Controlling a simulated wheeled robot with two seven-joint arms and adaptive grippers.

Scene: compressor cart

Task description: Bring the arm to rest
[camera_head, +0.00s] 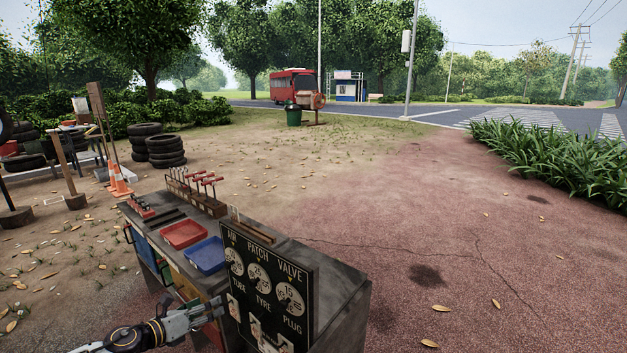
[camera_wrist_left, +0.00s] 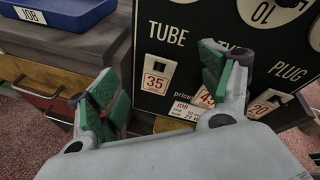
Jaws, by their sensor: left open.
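My left gripper (camera_head: 213,310) comes in from the lower left in the head view, low in front of the cart (camera_head: 340,280) and just left of its black price board (camera_head: 268,285). In the left wrist view its two green-padded fingers (camera_wrist_left: 165,88) are spread apart with nothing between them. The board, with round dials and the words TUBE and PLUG, stands close beyond the fingertips; whether they touch it I cannot tell. My right gripper does not show in either view.
A red tray (camera_head: 184,234) and a blue tray (camera_head: 206,255) sit on the cart top, near a rack of red-handled tools (camera_head: 195,190). Drawers line the cart's front. Stacked tyres (camera_head: 165,152) and orange cones (camera_head: 119,180) stand behind left. The paving at right is open.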

